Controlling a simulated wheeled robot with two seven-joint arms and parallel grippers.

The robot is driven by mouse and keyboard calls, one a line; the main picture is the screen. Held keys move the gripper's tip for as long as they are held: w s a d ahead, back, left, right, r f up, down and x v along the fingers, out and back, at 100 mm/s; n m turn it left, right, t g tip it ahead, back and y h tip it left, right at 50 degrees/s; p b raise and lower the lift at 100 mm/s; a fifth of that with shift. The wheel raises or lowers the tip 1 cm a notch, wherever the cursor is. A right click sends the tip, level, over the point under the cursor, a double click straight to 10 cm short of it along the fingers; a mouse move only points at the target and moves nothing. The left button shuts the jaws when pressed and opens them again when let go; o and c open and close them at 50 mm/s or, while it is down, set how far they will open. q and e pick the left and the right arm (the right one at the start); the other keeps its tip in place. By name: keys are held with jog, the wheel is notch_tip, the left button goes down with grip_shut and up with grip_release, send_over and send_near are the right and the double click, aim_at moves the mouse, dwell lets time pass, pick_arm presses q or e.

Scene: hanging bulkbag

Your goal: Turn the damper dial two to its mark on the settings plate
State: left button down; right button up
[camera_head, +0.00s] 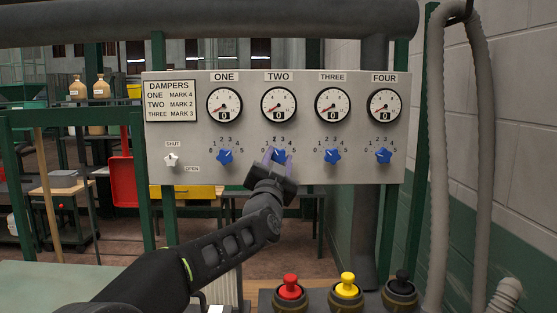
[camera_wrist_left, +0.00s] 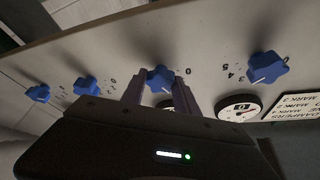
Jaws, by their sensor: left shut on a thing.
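Damper dial two (camera_head: 279,153) is a blue star-shaped knob under gauge two (camera_head: 278,103) on the grey panel (camera_head: 195,135). My left gripper (camera_head: 278,159) is shut on this dial, one finger on each side. In the left wrist view, dial two (camera_wrist_left: 160,77) shows between the fingers of my left gripper (camera_wrist_left: 159,88). The gripper partly hides the dial's number ring, and I cannot tell where its pointer stands. Gauge two reads 0. The settings plate (camera_head: 171,101) at the panel's upper left reads one mark 4, two mark 2, three mark 3. My right gripper is not in view.
Blue dials one (camera_head: 224,156), three (camera_head: 332,156) and four (camera_head: 384,156) flank dial two; their gauges read 0. A white shut/open switch (camera_head: 171,159) sits at lower left. Red (camera_head: 290,287), yellow (camera_head: 346,285) and black (camera_head: 402,282) buttons stand below the panel.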

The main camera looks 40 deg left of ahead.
pick_arm(q)
jog(key=shift+m+h, duration=0.8)
jog(key=shift+m, duration=0.8)
jog(key=c, duration=0.9)
grip_release()
jog(key=shift+s, duration=0.1)
jog(key=shift+b+v, duration=1.15)
jog(key=shift+v, duration=2.7)
